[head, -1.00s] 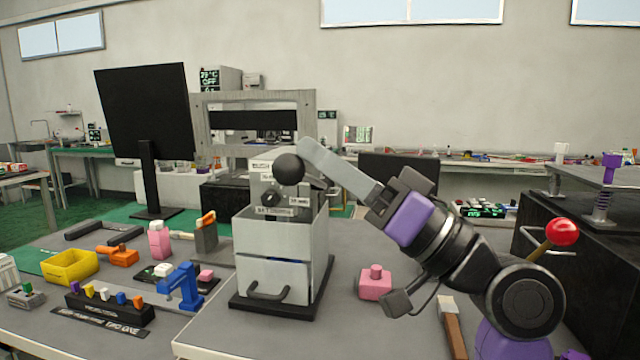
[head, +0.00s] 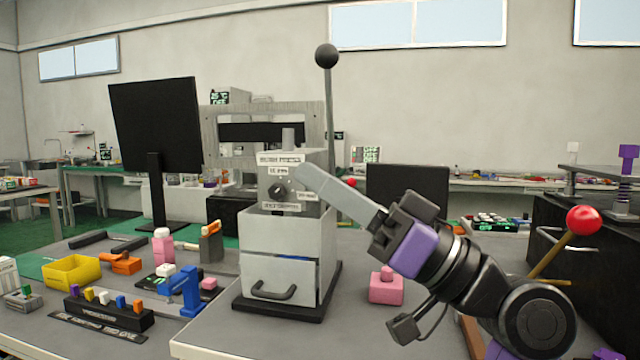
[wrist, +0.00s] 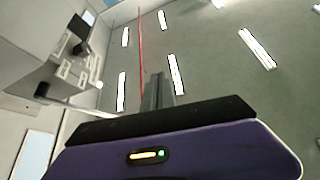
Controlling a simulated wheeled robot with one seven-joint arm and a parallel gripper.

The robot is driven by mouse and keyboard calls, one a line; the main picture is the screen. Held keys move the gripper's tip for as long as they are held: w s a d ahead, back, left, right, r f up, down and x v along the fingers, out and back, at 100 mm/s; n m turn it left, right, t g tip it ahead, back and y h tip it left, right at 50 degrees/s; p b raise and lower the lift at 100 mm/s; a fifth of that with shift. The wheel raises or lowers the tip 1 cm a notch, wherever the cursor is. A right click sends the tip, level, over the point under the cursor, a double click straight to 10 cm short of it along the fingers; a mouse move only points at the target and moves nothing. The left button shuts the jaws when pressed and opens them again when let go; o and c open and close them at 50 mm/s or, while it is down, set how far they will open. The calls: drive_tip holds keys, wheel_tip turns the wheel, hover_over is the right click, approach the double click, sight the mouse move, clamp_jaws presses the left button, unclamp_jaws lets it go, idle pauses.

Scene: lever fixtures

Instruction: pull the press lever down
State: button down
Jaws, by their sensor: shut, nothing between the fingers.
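The press (head: 283,255) is a light grey box on a black base, with a dial and labels on its upper head. Its lever (head: 328,110) is a thin dark rod standing nearly upright at the right side of the head, topped by a black ball knob (head: 326,55). My gripper (head: 303,173) is shut and empty. Its fingertips overlap the right edge of the press head in the head view, well below the knob; whether they touch it I cannot tell. The shut fingers (wrist: 157,92) point upward in the wrist view. The lever's lower end is partly hidden.
A pink block (head: 387,286) lies right of the press, below my arm. A red-knobbed lever (head: 583,222) stands at far right. A black monitor (head: 155,125), yellow bin (head: 72,270) and blue clamp (head: 182,290) stand left. Space above my gripper looks open.

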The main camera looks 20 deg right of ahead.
idle(0.8)
drive_tip(key=v, duration=0.7)
drive_tip(key=shift+s+d, duration=0.25)
drive_tip(key=shift+d, duration=0.05)
